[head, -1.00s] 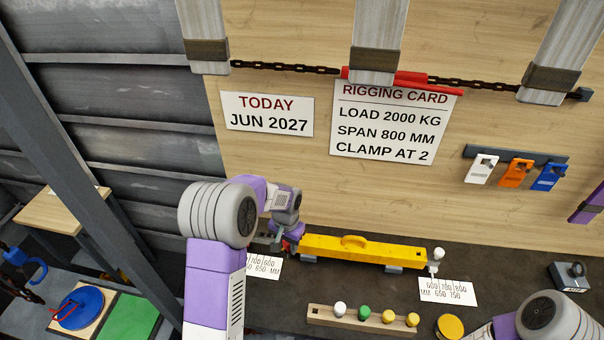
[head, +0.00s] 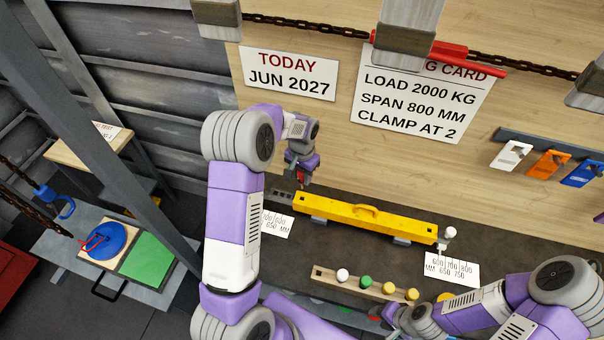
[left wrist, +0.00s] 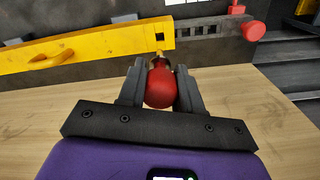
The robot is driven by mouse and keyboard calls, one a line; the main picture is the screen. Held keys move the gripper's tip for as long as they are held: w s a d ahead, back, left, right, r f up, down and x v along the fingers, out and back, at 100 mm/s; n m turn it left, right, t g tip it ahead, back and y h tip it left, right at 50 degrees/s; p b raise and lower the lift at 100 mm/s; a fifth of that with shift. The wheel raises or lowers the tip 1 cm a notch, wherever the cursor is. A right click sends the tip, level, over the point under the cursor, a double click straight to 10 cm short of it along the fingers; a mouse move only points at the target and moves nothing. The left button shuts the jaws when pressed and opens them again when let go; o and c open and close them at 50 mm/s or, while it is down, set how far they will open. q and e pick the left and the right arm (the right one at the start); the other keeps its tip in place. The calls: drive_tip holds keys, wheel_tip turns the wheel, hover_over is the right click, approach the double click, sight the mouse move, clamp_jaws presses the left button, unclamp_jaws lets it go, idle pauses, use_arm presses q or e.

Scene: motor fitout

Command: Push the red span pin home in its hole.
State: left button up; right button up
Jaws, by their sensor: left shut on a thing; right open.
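The red span pin (left wrist: 160,86) has a round red head and sits between the two fingers of my left gripper (left wrist: 160,88), which is shut on it. In the left wrist view its metal shank points at the end part of the yellow beam (left wrist: 90,48), near a small dark hole (left wrist: 158,38). I cannot tell whether the tip is in the hole. In the head view my left gripper (head: 301,180) is just above the left end of the yellow beam (head: 365,219). My right gripper (head: 392,314) is low in the head view, open, in front of the peg rack.
A wooden rack (head: 330,280) with white, green and yellow knobs stands in front of the beam. A white-topped post (head: 450,233) is at the beam's right end. Printed cards (head: 452,268) lie on the bench. A red knob (left wrist: 253,30) shows beyond the beam's end.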

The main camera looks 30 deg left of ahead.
sight(302, 188)
use_arm(q)
drive_tip(key=shift+f+b, duration=1.8)
drive_tip(key=shift+f, duration=0.85)
drive_tip(key=shift+s+d+f+b, duration=0.15)
drive_tip(key=shift+s+f+b, duration=0.1)
drive_tip(key=shift+f+b, duration=0.5)
drive_tip(key=shift+s+b, duration=0.2)
drive_tip(key=shift+b, duration=0.1)
drive_tip(key=shift+w+r, duration=0.1)
drive_tip(key=shift+r, duration=0.05)
drive_tip(key=shift+w, duration=0.1)
idle(0.5)
drive_tip(key=shift+w, duration=0.25)
drive_tip(key=shift+a, duration=0.2)
idle(0.9)
